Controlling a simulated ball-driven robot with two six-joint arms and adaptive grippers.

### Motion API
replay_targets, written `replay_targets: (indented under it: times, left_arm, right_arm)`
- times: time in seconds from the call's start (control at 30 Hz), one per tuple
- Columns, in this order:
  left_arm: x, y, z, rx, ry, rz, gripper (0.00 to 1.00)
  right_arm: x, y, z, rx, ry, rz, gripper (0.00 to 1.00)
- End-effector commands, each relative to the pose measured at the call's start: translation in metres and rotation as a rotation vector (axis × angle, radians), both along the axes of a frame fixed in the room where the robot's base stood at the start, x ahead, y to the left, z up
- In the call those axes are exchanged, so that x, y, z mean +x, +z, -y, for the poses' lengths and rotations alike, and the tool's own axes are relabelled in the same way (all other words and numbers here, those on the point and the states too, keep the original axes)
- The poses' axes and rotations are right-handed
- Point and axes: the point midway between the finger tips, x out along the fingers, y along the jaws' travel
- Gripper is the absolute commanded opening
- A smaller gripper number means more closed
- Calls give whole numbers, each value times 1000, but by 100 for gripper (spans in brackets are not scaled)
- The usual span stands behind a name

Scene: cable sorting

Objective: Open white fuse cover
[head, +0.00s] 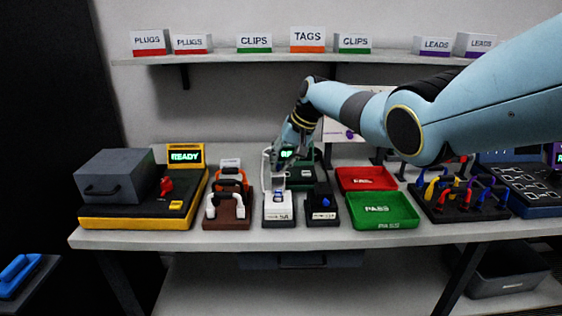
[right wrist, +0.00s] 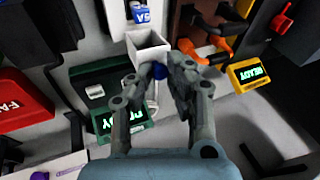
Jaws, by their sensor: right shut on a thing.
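The white fuse holder (head: 278,212), marked 5A, stands in the middle of the bench. Its white fuse cover (head: 267,172) is swung up and stands raised at the back of the holder. My right gripper (head: 280,162) is at the raised cover, reaching in from above and behind. In the right wrist view the cover (right wrist: 148,46) shows as a hollow white box. The right fingertips (right wrist: 167,76) are shut on a small dark blue tab at the cover's edge. The fingers partly hide the tab. My left gripper is out of view.
A black block with a blue part (head: 322,205) stands close to the right. A brown block with a white handle (head: 226,208) stands to the left. Red (head: 366,179) and green (head: 383,211) trays lie further right. A dark green unit (head: 303,172) is behind.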

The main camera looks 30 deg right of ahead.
Motion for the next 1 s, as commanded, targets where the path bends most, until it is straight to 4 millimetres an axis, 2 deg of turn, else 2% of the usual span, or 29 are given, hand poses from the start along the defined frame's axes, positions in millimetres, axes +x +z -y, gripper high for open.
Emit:
replay_targets:
  times: [0.47, 0.5, 0.67, 1.0]
  left_arm:
    - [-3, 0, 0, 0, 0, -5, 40]
    - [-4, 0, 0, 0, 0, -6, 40]
    - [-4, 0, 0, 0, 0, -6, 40]
    - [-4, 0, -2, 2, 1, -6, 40]
  right_arm:
    - [4, 5, 3, -7, -5, 18, 0]
    - [4, 5, 3, -8, -4, 18, 19]
    - [3, 4, 2, -6, -4, 14, 40]
    - [1, 5, 2, -4, -3, 10, 40]
